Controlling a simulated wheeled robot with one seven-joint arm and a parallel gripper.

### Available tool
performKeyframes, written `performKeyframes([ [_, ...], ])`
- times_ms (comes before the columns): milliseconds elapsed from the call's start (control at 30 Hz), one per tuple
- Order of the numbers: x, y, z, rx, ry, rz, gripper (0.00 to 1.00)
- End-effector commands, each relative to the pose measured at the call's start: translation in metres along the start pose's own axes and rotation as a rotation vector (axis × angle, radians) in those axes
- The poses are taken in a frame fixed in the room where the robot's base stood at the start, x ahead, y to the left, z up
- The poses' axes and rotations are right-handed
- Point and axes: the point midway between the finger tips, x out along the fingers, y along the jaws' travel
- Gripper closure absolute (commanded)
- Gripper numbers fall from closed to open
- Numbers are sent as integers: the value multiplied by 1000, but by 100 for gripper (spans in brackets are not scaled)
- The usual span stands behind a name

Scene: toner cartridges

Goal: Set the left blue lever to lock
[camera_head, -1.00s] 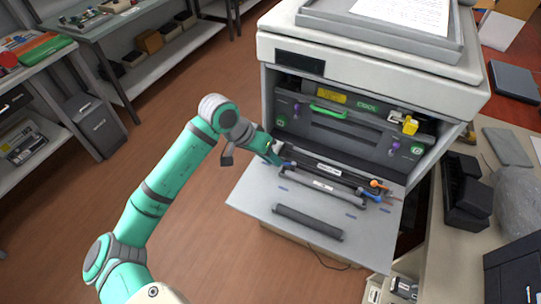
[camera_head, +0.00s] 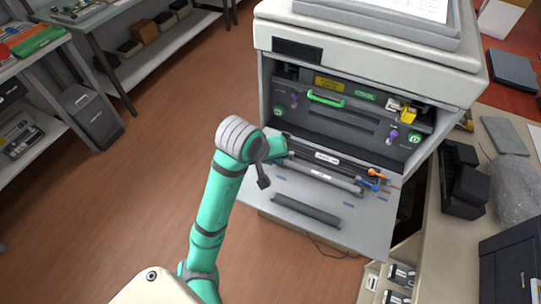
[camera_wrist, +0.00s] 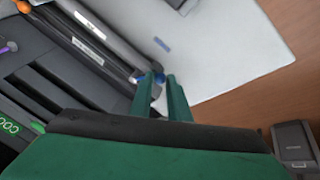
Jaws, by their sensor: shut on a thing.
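The left blue lever (camera_wrist: 157,86) shows in the wrist view as a small blue patch between my fingertips, mostly hidden by them. It sits at the left end of the dark and grey rollers on the printer's opened front door (camera_head: 337,222). My gripper (camera_wrist: 161,79) has its two green fingers close together around the lever. In the head view my gripper (camera_head: 275,146) is at that left end, and the lever is hidden behind it. I cannot tell the lever's exact angle.
A second blue lever (camera_head: 369,185) and an orange lever (camera_head: 377,173) sit at the rollers' right end. The printer (camera_head: 367,40) rises behind the door, with a green handle (camera_head: 326,99) inside. Open floor (camera_head: 110,200) lies to the left.

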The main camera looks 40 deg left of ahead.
Motion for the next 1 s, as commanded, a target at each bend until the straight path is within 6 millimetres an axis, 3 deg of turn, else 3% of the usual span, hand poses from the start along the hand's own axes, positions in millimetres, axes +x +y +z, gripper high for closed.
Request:
performKeyframes([
  [600, 2, 22, 24, -354, 116, -153, 100],
  [1000, 3, 30, 30, -494, 163, -209, 100],
])
